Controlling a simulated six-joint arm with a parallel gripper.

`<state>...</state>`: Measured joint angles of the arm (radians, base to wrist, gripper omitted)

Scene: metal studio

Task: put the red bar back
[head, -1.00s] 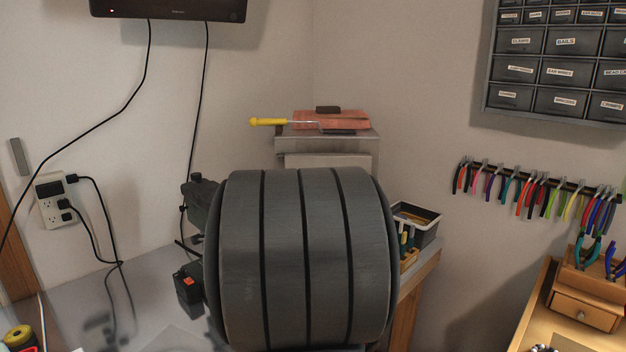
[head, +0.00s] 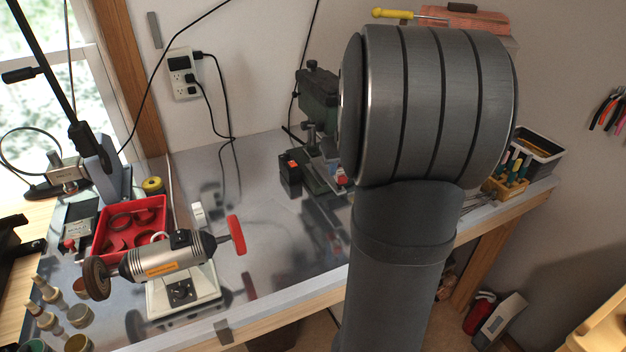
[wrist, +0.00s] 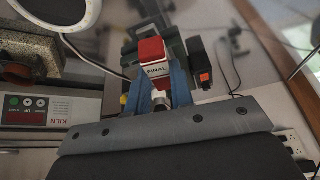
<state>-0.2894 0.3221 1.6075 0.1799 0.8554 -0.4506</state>
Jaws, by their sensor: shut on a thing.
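The red bar (wrist: 151,49), a red block with a white label reading "FINAL", is in the wrist view. My gripper (wrist: 163,82) is shut on it, with a blue finger on either side of its lower part. The fingers cover part of the bar. In the head view my dark arm hides my gripper, and I cannot tell the held bar there for sure. The place the bar belongs to cannot be told from these frames.
A bench grinder (head: 165,262) and a red tray (head: 130,225) stand at left. A wooden tool holder (head: 507,187) is at right. The bench's middle is fairly clear.

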